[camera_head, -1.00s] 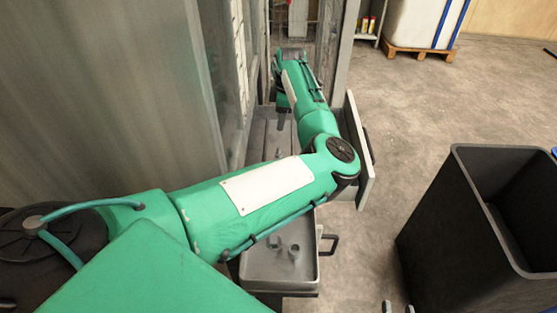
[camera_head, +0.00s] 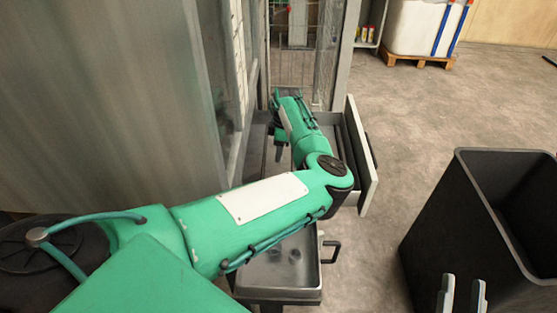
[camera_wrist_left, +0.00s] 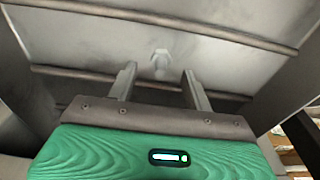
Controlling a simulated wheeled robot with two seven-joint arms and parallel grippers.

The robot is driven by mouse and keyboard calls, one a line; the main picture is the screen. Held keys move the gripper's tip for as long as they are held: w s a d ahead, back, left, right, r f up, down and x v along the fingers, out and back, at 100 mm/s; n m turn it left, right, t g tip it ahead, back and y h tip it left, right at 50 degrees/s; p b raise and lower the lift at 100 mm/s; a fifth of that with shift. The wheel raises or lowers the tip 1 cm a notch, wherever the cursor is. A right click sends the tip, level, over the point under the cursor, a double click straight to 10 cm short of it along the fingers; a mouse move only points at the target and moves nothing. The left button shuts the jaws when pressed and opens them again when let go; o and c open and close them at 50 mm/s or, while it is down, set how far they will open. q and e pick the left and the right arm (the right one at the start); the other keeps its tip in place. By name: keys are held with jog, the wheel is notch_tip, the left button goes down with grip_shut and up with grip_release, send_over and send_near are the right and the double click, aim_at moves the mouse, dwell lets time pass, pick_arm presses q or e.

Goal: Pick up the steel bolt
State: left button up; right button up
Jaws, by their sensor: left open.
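In the left wrist view a small pale grey piece, which looks like the steel bolt (camera_wrist_left: 161,62), lies on a grey metal surface. It appears beyond and between the two spread fingers of my left gripper (camera_wrist_left: 159,73), with nothing held between them. In the head view my left gripper (camera_head: 280,150) hangs pointing down over the far part of the bench, beside the open drawer. The bolt under it cannot be made out there. My right gripper (camera_head: 462,297) shows only as two separated pale fingers at the bottom right, empty, in front of the black bin.
A metal tray (camera_head: 312,278) with small grey pieces in it stands below my left arm. An open drawer (camera_head: 360,150) juts out at the right. A mesh cage and frame stand behind. A black bin (camera_head: 430,225) stands at right; the floor between is clear.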

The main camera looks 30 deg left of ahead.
pick_arm(q)
jog(key=shift+s+f, duration=0.1)
jog(key=shift+f, duration=1.2)
jog(key=c, duration=1.1)
pick_arm(e)
jog(key=r, duration=0.1)
jog(key=r+t, duration=0.1)
jog(key=d+r+t, duration=0.1)
jog(key=shift+s+d+r, duration=0.1)
jog(key=shift+s+r, duration=0.1)
jog(key=shift+s, duration=0.2)
pick_arm(q)
jog(key=shift+r, duration=0.2)
